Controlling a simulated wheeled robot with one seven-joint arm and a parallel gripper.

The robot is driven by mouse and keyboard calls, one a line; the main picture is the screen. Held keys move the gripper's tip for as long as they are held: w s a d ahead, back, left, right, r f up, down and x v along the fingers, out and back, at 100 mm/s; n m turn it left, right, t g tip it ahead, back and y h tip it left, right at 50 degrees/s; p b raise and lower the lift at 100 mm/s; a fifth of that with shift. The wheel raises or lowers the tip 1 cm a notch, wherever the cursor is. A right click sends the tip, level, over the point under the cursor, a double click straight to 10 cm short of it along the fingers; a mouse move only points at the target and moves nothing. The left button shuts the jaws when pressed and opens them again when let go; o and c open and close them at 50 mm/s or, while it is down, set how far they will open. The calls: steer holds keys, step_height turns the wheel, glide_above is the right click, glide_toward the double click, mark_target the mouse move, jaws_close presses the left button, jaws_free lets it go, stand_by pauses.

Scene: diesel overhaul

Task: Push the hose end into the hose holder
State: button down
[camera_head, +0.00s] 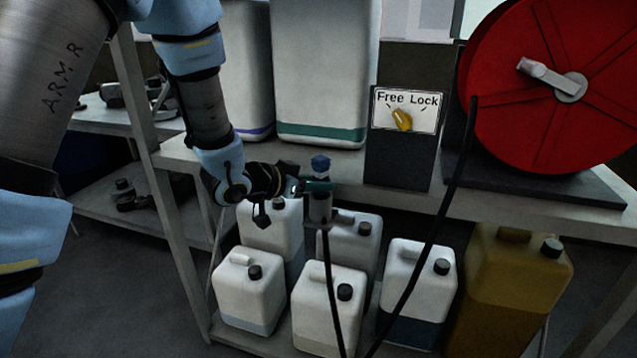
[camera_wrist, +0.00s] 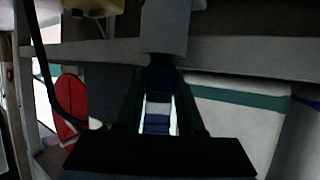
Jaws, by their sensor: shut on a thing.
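My gripper (camera_head: 318,184) is shut on the hose end (camera_head: 320,163), whose blue top sticks up above the dark green fingers. The hose end stands roughly upright. In the wrist view the blue and white hose end (camera_wrist: 158,108) lies between both fingers, in line with the grey holder (camera_wrist: 165,28). They seem to meet; how deep the hose end sits in the holder cannot be told.
A red hose reel (camera_head: 550,85) stands on the shelf at right, beside a Free/Lock panel (camera_head: 405,110) with a yellow knob. Large white containers (camera_head: 320,70) stand behind the holder. Several white jugs (camera_head: 250,290) and a yellow jug (camera_head: 508,290) fill the lower shelf.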

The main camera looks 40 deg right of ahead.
steer(key=shift+f, duration=0.1)
steer(key=shift+c, duration=2.2)
jaws_free()
